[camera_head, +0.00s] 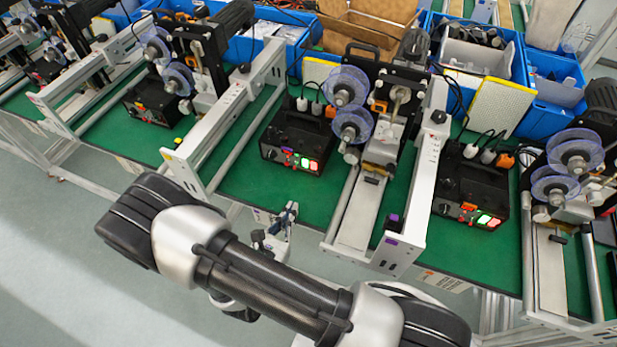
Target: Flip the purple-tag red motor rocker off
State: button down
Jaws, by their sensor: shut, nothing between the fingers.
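A purple tag (393,222) sits on the front end of the white side rail of the middle coder. A black control box (285,150) stands left of that coder, with a lit red rocker (313,165) beside a lit green one (303,162) on its front. Another black box (470,195) right of the purple-tagged rail also has lit green and red rockers. I cannot tell from the picture which box belongs to the tag. My gripper (287,214) is shut and empty near the front table edge, below the middle box and apart from it. My arm partly hides its body.
The coder (380,130) with blue reels stands between the two boxes. White rails (215,135) project toward the front on both sides. Blue bins (490,60) line the back. Green mat (255,190) is bare in front of the middle box.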

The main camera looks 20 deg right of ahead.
jog(key=b, duration=0.2)
send_near(313, 169)
jog(key=x, duration=0.5)
jog(key=shift+s+d+f, duration=0.1)
jog(key=shift+w+d, duration=0.25)
jog(key=shift+w, duration=0.2)
